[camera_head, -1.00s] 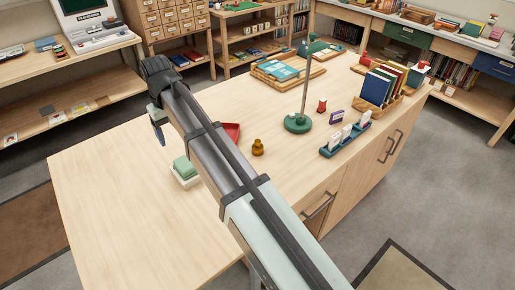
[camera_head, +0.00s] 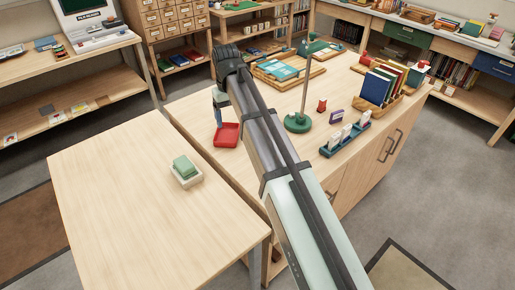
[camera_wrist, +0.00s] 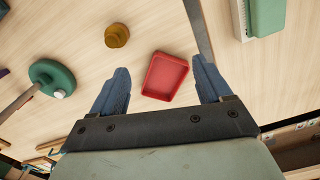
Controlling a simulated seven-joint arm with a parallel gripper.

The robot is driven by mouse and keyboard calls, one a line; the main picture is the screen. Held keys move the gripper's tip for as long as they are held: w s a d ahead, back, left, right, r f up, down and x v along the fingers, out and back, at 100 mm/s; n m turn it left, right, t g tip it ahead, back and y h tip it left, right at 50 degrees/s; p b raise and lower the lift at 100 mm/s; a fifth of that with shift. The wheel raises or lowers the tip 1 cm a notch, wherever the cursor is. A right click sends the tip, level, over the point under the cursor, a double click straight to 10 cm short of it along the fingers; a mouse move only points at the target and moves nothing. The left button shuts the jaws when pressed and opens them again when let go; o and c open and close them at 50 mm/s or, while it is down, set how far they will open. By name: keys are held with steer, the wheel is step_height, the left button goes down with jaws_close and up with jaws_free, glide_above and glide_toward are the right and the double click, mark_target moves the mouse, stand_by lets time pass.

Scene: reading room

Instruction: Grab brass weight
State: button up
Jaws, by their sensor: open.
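The brass weight (camera_wrist: 117,36) is a small round golden-brown knob-shaped piece standing on the wooden cabinet top. It shows in the wrist view, upper left of centre; in the head view my arm hides it. My gripper (camera_wrist: 160,72) is open and empty, its two blue fingers spread wide apart above the table. In the wrist view the weight lies beyond the left fingertip, apart from it. In the head view my gripper (camera_head: 218,104) hangs near the red tray.
A shallow red tray (camera_head: 226,135) sits beneath my gripper; it also shows between the fingers (camera_wrist: 165,76). A green-based post (camera_head: 297,122) stands near the weight. A white holder (camera_head: 188,182) with a green block is on the left table. A narrow gap parts the two tables.

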steer(key=w+d, duration=0.3)
steer(key=d, duration=0.3)
steer(key=f+n, duration=0.3)
steer(key=n, duration=0.2)
steer(key=d+f+n, duration=0.1)
steer(key=f+n, duration=0.2)
steer(key=n, duration=0.3)
steer(key=f+n, duration=0.3)
steer(key=n, duration=0.2)
steer(key=shift+w+d+f, duration=0.1)
steer(key=shift+d+f, duration=0.1)
steer(key=shift+f, duration=0.2)
steer(key=shift+d+f, duration=0.2)
steer(key=shift+f, duration=1.15)
steer(key=shift+d+f, duration=0.2)
steer(key=shift+f, duration=1.1)
steer(key=shift+c, duration=0.4)
jaws_close()
